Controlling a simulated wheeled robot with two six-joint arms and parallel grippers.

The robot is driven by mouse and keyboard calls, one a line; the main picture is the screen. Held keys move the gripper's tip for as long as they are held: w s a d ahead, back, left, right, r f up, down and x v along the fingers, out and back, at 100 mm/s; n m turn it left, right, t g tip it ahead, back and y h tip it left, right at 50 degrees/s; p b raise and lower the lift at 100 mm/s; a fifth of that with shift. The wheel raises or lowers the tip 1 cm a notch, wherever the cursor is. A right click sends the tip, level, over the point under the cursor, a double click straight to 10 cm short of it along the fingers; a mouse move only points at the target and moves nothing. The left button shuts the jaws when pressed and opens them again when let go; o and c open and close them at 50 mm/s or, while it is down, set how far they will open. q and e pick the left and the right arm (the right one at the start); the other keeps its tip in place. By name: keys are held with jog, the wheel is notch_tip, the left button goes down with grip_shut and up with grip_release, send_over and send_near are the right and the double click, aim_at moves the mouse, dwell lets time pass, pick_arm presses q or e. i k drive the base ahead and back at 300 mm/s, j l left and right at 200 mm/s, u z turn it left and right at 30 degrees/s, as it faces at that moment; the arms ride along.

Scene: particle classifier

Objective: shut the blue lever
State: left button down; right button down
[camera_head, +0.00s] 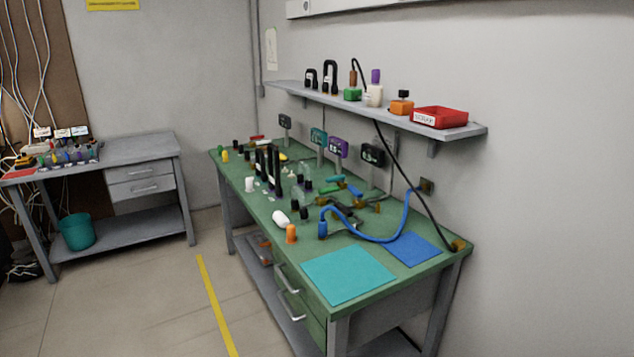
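A green-topped workbench (285,262) stands against the right wall and bears a cluster of small apparatus. Among it is a small blue bar-like piece (354,189), right of a green one (331,191). It may be the blue lever, but it is too small to tell for sure or to see whether it is open or shut. A blue hose (385,241) arcs over the bench from a blue upright piece (322,229). Neither of my grippers is in view.
Teal (348,275) and blue (412,249) mats lie at the bench's near end. A wall shelf (300,96) with bottles and a red tray (440,117) hangs above. A grey table (130,155) stands far left. The floor (150,290) between is clear, with a yellow line.

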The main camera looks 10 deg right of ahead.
aim_at(354, 189)
jog(key=i+j, duration=0.3)
jog(key=j, duration=0.15)
jog(key=i+j, duration=0.25)
jog(key=j, duration=0.25)
jog(key=i+j, duration=0.3)
jog(key=j, duration=0.15)
jog(key=i+j, duration=0.3)
jog(key=j, duration=0.15)
